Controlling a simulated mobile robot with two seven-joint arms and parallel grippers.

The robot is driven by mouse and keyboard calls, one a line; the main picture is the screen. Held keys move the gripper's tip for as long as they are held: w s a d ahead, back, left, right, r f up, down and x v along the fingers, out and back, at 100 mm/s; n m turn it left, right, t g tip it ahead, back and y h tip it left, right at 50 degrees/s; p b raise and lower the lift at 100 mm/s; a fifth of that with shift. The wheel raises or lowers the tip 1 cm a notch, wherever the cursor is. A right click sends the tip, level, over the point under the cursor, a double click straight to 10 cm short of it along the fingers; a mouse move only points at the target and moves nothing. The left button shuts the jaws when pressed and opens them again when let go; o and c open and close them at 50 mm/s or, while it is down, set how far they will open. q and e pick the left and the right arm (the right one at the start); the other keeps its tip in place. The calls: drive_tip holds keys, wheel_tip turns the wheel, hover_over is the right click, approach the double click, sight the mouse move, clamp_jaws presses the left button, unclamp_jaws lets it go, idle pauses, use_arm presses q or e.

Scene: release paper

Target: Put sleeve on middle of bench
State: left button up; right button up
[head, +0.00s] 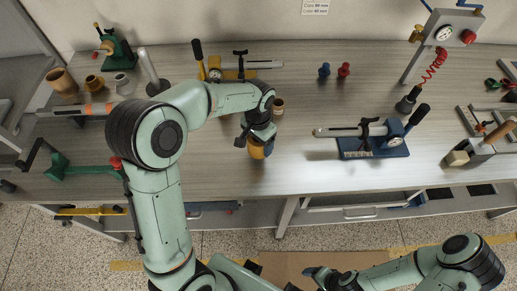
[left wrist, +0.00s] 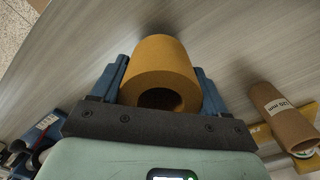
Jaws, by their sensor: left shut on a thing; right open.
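An orange-yellow hollow sleeve (head: 256,149) is held by my left gripper (head: 259,141), over the front part of the grey bench (head: 300,174). In the left wrist view the sleeve (left wrist: 163,60) sits between the two blue fingers of my left gripper (left wrist: 162,88), its dark bore facing the camera. Whether the sleeve touches the bench top is hard to tell. My right gripper (head: 318,275) is open and empty, low in front of the bench near the bottom of the head view.
A blue-based press tool (head: 375,147) stands to the right, and a yellow-handled tool (head: 215,72) behind. A brown tube (left wrist: 282,115) lies near a yellow base. Red (head: 344,70) and blue (head: 324,70) pieces stand at the back. Bench between them is clear.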

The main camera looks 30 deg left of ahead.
sight(258, 149)
use_arm(q)
drive_tip(key=shift+f, duration=2.1)
use_arm(e)
drive_tip(key=shift+s+f, duration=0.1)
drive_tip(key=shift+f, duration=0.1)
use_arm(q)
drive_tip(key=shift+f, duration=0.1)
drive_tip(key=o, duration=1.2)
drive_tip(key=shift+c, duration=0.2)
use_arm(e)
drive_tip(key=shift+s+f, duration=0.1)
use_arm(q)
drive_tip(key=shift+r, duration=0.25)
wheel_tip(258, 149, up, 12)
drive_tip(key=shift+p, duration=0.45)
use_arm(e)
drive_tip(key=shift+w+r, duration=0.7)
drive_tip(key=shift+r, duration=0.15)
use_arm(q)
drive_tip(key=shift+f, duration=0.15)
